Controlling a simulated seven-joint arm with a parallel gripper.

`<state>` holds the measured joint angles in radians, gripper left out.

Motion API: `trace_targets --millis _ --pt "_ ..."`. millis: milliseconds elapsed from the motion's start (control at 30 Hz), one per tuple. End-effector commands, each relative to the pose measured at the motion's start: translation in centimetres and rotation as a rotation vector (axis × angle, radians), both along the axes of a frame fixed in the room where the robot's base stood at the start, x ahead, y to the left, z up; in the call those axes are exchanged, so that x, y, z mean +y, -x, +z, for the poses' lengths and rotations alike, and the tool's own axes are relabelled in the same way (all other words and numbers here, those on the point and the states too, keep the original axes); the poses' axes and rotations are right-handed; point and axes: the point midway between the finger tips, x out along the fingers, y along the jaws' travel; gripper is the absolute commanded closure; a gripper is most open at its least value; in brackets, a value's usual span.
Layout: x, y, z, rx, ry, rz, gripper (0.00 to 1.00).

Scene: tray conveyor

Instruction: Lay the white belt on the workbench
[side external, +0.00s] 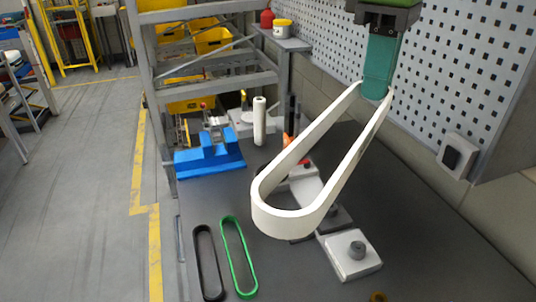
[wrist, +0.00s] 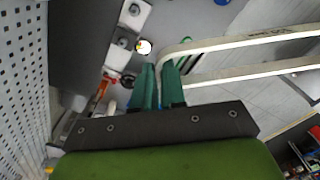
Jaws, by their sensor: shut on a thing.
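The white belt (side external: 290,219) is a long closed loop. It hangs in the air above the workbench, slanting down to the left from my gripper (side external: 376,92). My gripper is shut on one end of the belt, with green fingers. In the wrist view the belt (wrist: 240,42) runs off to the right from between the fingers (wrist: 159,88). The dark grey workbench (side external: 400,245) lies below. A black belt (side external: 207,262) and a green belt (side external: 239,258) lie flat on it, at the front left.
A blue fixture (side external: 209,158) and an upright white cylinder (side external: 259,122) stand at the back of the bench. A grey-white block with a knob (side external: 350,254) sits front centre. A perforated wall panel (side external: 470,60) borders the right. Bare bench shows at the front right.

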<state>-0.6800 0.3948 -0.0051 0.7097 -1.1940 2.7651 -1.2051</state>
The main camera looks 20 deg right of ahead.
Motion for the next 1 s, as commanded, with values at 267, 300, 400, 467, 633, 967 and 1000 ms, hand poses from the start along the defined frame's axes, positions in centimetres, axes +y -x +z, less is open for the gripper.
trace_targets --millis 267,300,400,467,633,967,1000 --pt "0.6 1.1 0.1 0.003 0.002 0.032 1.00" --pt "0.6 1.2 -0.2 0.002 0.003 0.036 1.00" --pt "0.7 1.4 -1.6 0.004 0.004 0.063 1.00" --pt "0.6 1.5 -3.0 0.006 0.005 0.075 1.00" --pt "0.3 1.2 -8.4 0.009 0.005 0.071 1.00" --pt "0.6 2.0 -23.5 0.012 0.009 -0.156 1.00" --pt "0.8 2.3 -25.4 0.011 0.010 -0.211 1.00"
